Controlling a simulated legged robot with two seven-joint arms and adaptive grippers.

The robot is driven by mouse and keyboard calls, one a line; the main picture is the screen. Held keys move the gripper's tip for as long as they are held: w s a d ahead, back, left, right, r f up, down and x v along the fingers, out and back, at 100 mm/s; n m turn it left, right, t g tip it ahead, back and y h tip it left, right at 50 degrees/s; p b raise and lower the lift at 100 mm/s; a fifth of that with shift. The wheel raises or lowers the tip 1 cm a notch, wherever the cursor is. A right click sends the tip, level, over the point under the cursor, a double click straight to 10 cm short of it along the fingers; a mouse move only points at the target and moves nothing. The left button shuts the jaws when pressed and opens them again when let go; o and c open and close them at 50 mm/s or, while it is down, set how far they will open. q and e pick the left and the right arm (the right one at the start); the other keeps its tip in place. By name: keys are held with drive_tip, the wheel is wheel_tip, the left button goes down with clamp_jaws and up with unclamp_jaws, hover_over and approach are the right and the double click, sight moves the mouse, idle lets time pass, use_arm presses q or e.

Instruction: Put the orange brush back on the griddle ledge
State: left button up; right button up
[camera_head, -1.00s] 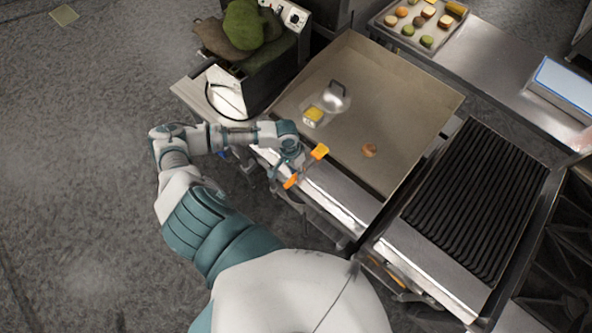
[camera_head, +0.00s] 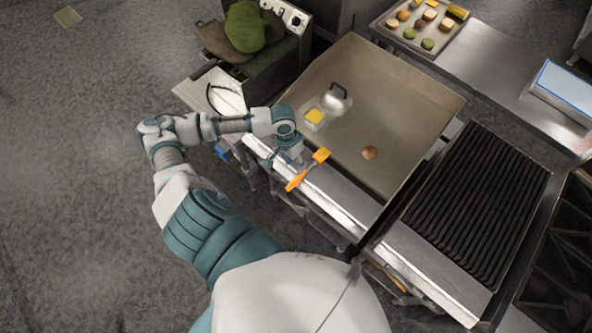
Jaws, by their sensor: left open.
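The orange brush (camera_head: 298,181) lies on the front ledge of the griddle, its handle toward the front edge and its orange head toward the cooking surface. The griddle ledge (camera_head: 338,206) is a bright metal strip along the front of the griddle (camera_head: 408,103). My left gripper (camera_head: 289,158) is just to the upper left of the brush, over the ledge, open and seemingly apart from it. Its fingers are small and partly hidden by the wrist. My right gripper is not in view.
On the griddle are a clear container with something yellow (camera_head: 315,117), a round metal lid with a handle (camera_head: 337,98) and a small brown piece of food (camera_head: 369,152). A black ribbed grill (camera_head: 480,200) stands to the right. A tray of food (camera_head: 398,43) is at the back.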

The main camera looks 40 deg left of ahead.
use_arm(q)
drive_tip(key=v, duration=0.5)
drive_tip(key=shift+r, duration=0.1)
idle(0.3)
